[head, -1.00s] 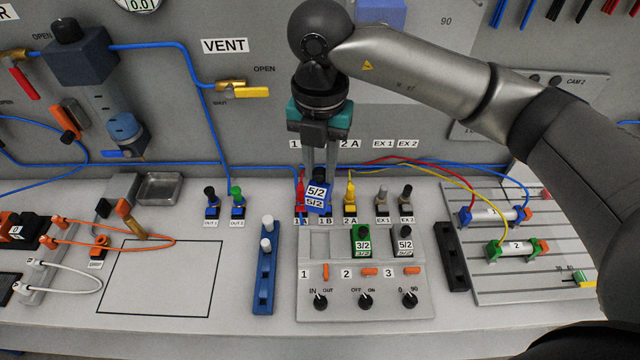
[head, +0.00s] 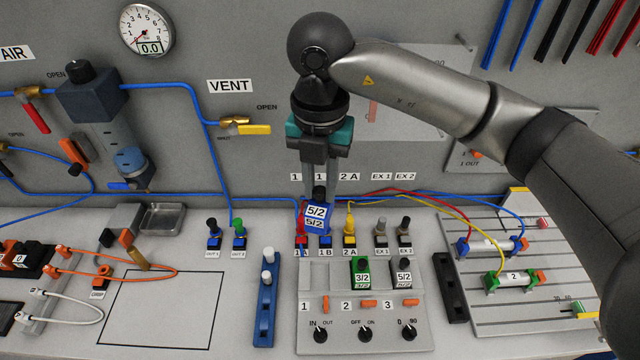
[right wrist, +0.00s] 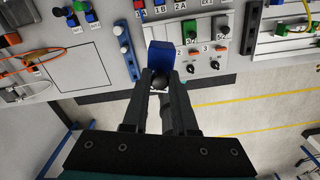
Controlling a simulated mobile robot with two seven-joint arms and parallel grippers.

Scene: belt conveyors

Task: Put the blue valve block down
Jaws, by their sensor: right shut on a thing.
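The blue valve block (head: 317,219), labelled 5/2, is held in my right gripper (head: 320,190) in front of the row of ports at the back of the bench. In the right wrist view the same blue block (right wrist: 160,57) sits between the fingertips of the gripper (right wrist: 161,80). From the head it overlaps the 1A and 1B ports; whether it touches anything below is unclear. The panel (head: 310,328) below has an empty left slot (head: 318,273), a green 3/2 block (head: 361,271) in the middle slot and a black 5/2 block (head: 402,273) at right. My left gripper is out of view.
A blue rail (head: 265,305) with white pegs stands left of the panel, and a black rail (head: 451,287) stands right of it. An outlined empty rectangle (head: 160,308) lies on the bench at left. Red and yellow tubes run behind the block to the cylinder board (head: 520,308).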

